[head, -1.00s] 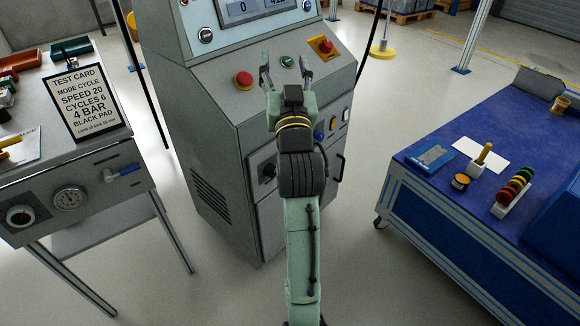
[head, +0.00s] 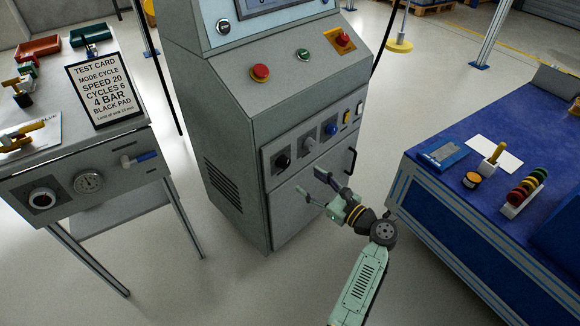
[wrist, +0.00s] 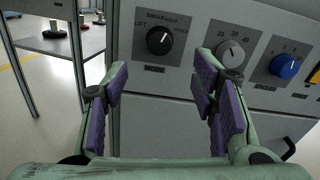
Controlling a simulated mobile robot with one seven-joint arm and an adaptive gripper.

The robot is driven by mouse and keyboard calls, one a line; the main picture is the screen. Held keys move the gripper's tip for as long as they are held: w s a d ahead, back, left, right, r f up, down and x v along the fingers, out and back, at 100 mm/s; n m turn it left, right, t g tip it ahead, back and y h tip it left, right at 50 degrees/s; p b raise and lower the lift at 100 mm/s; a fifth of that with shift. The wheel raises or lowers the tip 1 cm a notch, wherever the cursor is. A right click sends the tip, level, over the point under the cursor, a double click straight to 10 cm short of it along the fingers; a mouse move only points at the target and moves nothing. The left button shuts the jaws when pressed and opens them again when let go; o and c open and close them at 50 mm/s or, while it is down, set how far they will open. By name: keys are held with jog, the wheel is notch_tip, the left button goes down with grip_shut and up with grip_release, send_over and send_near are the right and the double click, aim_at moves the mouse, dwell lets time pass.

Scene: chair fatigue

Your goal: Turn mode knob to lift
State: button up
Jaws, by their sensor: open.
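The mode knob (wrist: 160,41) is a black dial with a white pointer on a dark plate. The pointer leans up and to the right. The knob also shows in the head view (head: 283,161) at the left of the cabinet's lower panel. My gripper (wrist: 165,95) is open and empty, its purple-padded fingers spread. In the head view my gripper (head: 318,183) is in front of the cabinet, below and right of the knob, apart from it.
A grey speed knob (wrist: 230,54) and a blue knob (wrist: 285,66) sit right of the mode knob. The cabinet (head: 215,140) has a red stop button (head: 260,72) on top. A blue-topped bench (head: 440,200) stands right, a grey table (head: 70,160) left.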

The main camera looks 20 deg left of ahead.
aim_at(287, 165)
jog(key=p+x, duration=0.1)
jog(key=x, duration=0.8)
jog(key=shift+a, duration=0.1)
jog(key=shift+c, duration=0.3)
jog(key=c, duration=1.1)
